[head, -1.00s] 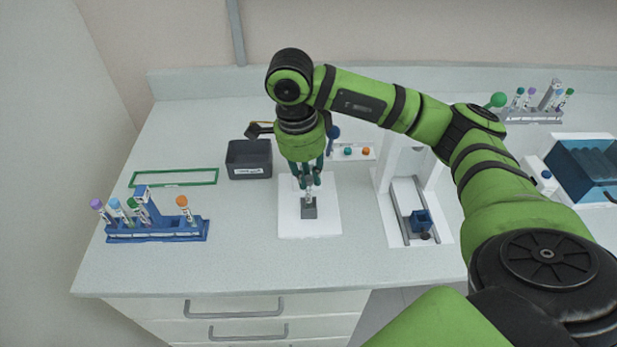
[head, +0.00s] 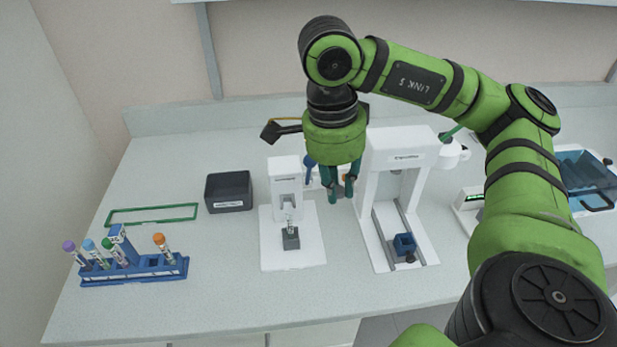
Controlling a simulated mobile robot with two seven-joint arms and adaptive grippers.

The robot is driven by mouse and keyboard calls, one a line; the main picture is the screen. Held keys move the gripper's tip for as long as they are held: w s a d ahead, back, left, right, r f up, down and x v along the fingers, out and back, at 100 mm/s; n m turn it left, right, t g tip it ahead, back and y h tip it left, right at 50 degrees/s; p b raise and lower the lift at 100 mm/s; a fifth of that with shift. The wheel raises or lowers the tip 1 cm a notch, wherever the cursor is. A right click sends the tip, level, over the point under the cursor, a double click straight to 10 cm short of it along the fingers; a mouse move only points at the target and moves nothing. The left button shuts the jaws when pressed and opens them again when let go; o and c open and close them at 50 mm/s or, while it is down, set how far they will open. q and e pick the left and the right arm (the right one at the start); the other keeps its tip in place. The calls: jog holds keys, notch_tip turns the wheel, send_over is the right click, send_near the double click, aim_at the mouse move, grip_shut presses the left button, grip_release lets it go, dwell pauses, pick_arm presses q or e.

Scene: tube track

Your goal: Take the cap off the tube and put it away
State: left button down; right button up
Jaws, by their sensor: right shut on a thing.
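The tube (head: 290,225) stands upright in a small grey block (head: 291,241) on the white base of a small device; it is clear and no cap shows on its top. My right gripper (head: 340,197) points down, to the right of the tube and higher. It is shut on the cap, which is mostly hidden between the green fingers. Behind the fingers a small white holder (head: 314,182) is partly hidden. My left gripper is not in view.
A blue rack (head: 150,268) with several capped tubes stands at the left. A black bin (head: 229,191) and a green frame (head: 150,215) lie behind it. A taller white device (head: 395,165) with rails stands close right of the gripper. The front counter is clear.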

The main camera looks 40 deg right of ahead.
jog(key=r+p, duration=0.1)
jog(key=s+r+p, duration=0.1)
jog(key=r+p, duration=0.1)
jog(key=r, duration=0.1)
jog(key=shift+s+d+r+p, duration=0.1)
jog(key=shift+s+d+p, duration=0.2)
jog(key=shift+s+d, duration=0.1)
